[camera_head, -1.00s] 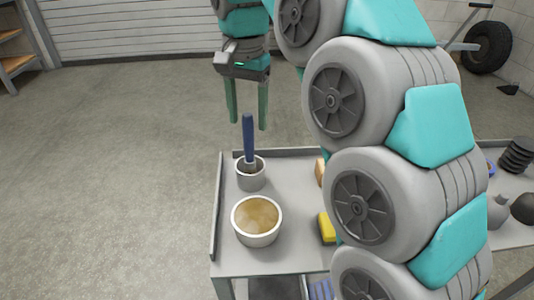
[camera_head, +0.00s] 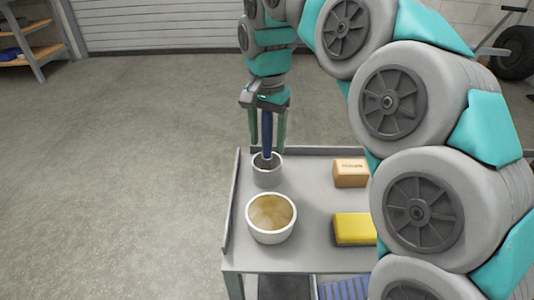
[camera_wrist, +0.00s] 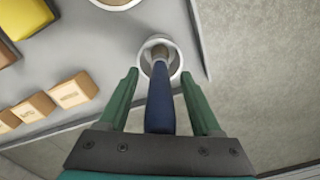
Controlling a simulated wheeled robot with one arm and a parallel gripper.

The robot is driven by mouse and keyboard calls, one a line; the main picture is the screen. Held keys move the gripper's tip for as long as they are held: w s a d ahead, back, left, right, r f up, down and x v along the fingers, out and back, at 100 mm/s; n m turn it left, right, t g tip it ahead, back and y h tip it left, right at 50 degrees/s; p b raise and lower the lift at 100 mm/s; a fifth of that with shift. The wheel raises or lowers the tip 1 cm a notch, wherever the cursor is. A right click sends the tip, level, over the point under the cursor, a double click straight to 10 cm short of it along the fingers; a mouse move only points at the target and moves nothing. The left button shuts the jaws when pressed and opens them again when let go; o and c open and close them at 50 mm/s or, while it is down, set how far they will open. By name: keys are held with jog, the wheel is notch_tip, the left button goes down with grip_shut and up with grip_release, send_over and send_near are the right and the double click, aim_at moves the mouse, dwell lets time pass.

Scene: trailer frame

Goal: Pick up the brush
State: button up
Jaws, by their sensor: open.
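The brush (camera_head: 267,134) stands upright, its blue handle up and its lower end inside a small grey cup (camera_head: 267,176) on the cart top. In the wrist view the brush handle (camera_wrist: 160,105) lies between the two green fingers of my gripper (camera_wrist: 157,82), with space visible on both sides. My gripper (camera_head: 267,135) is open and points down around the handle, above the cup. The brush's lower end is hidden in the cup (camera_wrist: 160,46).
On the grey cart (camera_head: 312,205), a white bowl with tan contents (camera_head: 271,216) stands in front of the cup. A yellow block (camera_head: 354,229) and a tan box (camera_head: 350,173) lie to the right. A raised rim (camera_head: 231,205) runs along the left edge. My arm covers the right side.

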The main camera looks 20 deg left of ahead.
jog(key=shift+c, duration=0.3)
grip_shut()
dwell(0.3)
